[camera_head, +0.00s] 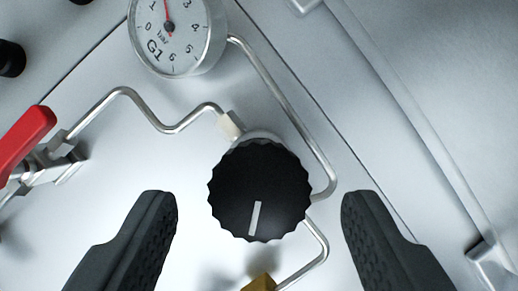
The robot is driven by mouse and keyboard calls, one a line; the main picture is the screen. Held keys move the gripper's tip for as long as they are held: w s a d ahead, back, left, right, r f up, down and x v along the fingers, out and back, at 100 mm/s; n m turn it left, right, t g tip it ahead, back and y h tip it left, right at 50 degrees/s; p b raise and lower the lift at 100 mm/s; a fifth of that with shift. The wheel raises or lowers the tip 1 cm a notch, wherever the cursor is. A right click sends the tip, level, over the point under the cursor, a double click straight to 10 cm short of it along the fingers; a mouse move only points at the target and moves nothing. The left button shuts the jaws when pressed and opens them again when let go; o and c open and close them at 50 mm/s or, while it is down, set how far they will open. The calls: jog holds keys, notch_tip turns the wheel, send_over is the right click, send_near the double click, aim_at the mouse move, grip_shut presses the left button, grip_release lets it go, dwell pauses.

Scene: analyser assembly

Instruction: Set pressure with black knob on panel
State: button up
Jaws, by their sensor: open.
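The black knob (259,190) is a fluted disc with a white pointer line running from near its middle to its lower rim. It sits on the light grey panel (190,178), near the picture's middle. My gripper (259,213) is open, with one dark ribbed finger to the lower left of the knob and one to the lower right. Clear gaps show between both fingers and the knob. The round gauge (178,32), marked G1 and bar, is at the top, partly cut off. Its red needle points up, between 1 and the hidden top of the dial.
A red-handled valve (25,142) is at the left edge. Bent metal tubes (285,98) run around the knob to the gauge and valve. A brass fitting (260,283) shows below the knob. A black part (11,59) is at the upper left, and a metal rail (420,125) at the right.

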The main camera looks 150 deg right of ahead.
jog(key=shift+x, duration=1)
jog(key=c, duration=1)
jog(key=shift+m+t+h, duration=0.3)
jog(key=shift+m+h, duration=0.2)
jog(key=shift+m, duration=1)
jog(key=o, duration=1)
